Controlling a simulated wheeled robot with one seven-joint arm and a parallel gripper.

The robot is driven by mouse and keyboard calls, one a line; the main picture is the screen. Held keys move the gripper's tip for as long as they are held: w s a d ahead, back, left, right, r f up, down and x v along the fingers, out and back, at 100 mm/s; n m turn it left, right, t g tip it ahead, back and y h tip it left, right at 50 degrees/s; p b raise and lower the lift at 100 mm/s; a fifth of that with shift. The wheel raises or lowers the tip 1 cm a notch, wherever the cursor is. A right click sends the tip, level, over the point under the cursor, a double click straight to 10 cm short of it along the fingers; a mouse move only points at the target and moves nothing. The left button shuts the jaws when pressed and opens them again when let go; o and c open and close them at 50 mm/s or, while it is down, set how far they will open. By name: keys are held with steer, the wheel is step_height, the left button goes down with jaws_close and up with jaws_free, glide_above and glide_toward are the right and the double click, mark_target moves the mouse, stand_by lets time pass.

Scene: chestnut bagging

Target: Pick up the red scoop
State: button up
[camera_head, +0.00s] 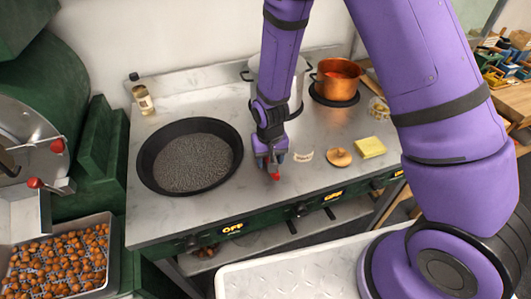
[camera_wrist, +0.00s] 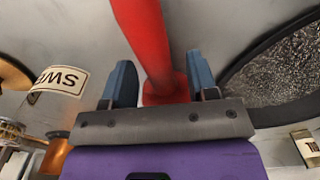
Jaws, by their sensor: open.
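The red scoop (camera_wrist: 148,40) shows in the wrist view as a long red handle running from the top edge down between my fingers, with a wider red part near the gripper's base. Its far end is out of that view. In the head view only a small red bit of it (camera_head: 276,176) shows below my fingers; the rest is hidden. My gripper (camera_head: 270,160) points down over the steel counter (camera_head: 228,222), right of the black pan. In the wrist view my gripper (camera_wrist: 162,80) is open, one blue finger on each side of the handle. I cannot tell whether either finger touches it.
The wide black pan (camera_head: 147,180) stands close left. A tall steel pot (camera_head: 282,80) and a copper pot (camera_head: 335,82) stand behind. A round wooden piece (camera_head: 339,157) and a yellow block (camera_head: 370,147) lie right. A chestnut tray (camera_head: 112,240) is at lower left.

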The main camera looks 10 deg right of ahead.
steer(key=shift+f, duration=0.4)
jaws_close()
steer(key=shift+r, duration=0.2)
